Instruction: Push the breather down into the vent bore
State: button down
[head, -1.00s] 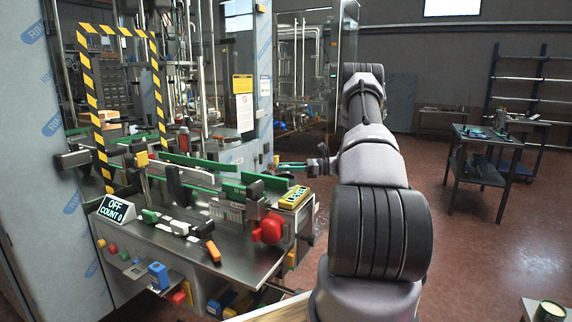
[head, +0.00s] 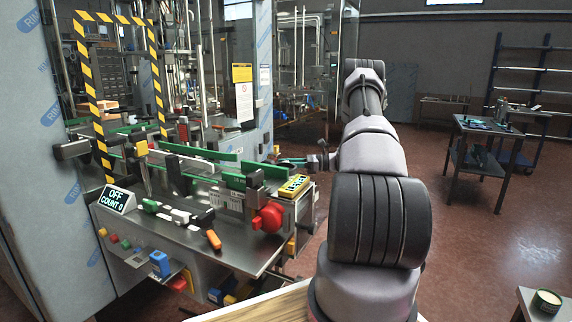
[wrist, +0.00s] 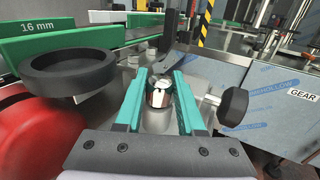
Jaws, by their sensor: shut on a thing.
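In the wrist view the breather (wrist: 158,93), a small metallic piece with a pale slotted top, sits between the tips of my teal fingers. My gripper (wrist: 160,88) is shut on it. A grey cylindrical part (wrist: 157,119) shows below the breather, between the fingers. The vent bore cannot be made out; the breather and fingers cover that place. In the head view my gripper (head: 290,161) is small, at the right end of the machine, and the breather is too small to tell there.
In the wrist view a black ring-shaped part (wrist: 67,75) and a red part (wrist: 35,140) are close on the left. A black knob (wrist: 233,106) is close on the right.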

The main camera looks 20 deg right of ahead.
jog(key=shift+f, duration=0.35)
dwell(0.6)
jog(key=shift+c, duration=2.2)
grip_release()
jog(key=v, duration=1.1)
jog(key=s+a+r+n+g+h, duration=0.3)
jog(key=s+a+r+n+h, duration=0.15)
jog(key=a+r, duration=0.55)
jog(key=s+a+r+n+g+h, duration=0.3)
jog(key=s+a+r+n+g, duration=0.15)
jog(key=a+r, duration=0.55)
jog(key=s+a+r+n+t+h, duration=0.2)
jog(key=s+r+n, duration=0.1)
jog(key=s, duration=0.4)
jog(key=s+a+r+n+t+h, duration=0.2)
jog(key=s+a+r+n, duration=0.1)
jog(key=s, duration=0.5)
jog(key=s+a+r+n+t+h, duration=0.3)
jog(key=s, duration=0.5)
jog(key=shift+a+n, duration=0.25)
jog(key=shift+n, duration=0.15)
